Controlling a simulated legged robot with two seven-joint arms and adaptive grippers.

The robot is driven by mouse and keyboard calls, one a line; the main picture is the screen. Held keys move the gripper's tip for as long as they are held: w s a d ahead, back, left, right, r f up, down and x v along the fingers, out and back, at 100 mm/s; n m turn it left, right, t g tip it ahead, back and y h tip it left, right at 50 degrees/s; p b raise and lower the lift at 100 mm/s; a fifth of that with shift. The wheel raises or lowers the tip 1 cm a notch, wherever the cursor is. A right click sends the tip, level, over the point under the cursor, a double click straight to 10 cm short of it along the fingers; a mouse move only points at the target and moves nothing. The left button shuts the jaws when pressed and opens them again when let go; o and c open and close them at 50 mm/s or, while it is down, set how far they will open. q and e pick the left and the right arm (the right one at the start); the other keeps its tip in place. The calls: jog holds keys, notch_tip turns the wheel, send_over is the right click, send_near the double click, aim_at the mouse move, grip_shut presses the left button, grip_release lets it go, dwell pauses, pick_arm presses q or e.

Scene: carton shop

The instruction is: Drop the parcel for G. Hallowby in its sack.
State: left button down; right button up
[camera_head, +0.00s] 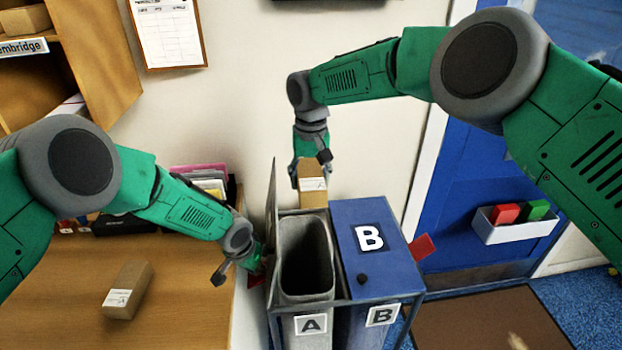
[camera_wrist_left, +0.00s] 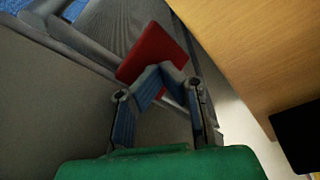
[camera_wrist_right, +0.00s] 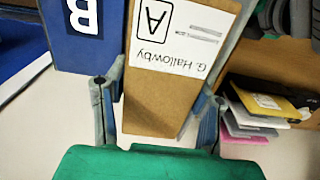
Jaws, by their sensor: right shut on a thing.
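A brown carton parcel (camera_head: 312,185) hangs in my right gripper (camera_head: 312,168), behind the far rim of the open sack A. In the right wrist view its label (camera_wrist_right: 178,35) reads "G. Hallowby" with a boxed A, and the fingers press its sides. Sack A (camera_head: 307,292) is grey and open, its lid (camera_head: 272,215) standing up at the left. My left gripper (camera_head: 240,270) is beside that lid, by its red tab (camera_wrist_left: 152,52).
Sack B beside it has a blue closed lid (camera_head: 375,250). Another parcel (camera_head: 128,290) lies on the wooden desk (camera_head: 180,310) at left. A wall tray (camera_head: 515,228) holds red and green items. Folders (camera_wrist_right: 255,110) show in the right wrist view.

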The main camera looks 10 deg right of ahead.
jog(key=shift+a, duration=0.65)
jog(key=shift+d, duration=0.15)
jog(key=shift+d, duration=0.15)
jog(key=shift+a, duration=0.2)
dwell(0.6)
notch_tip(320, 180, down, 12)
dwell(1.6)
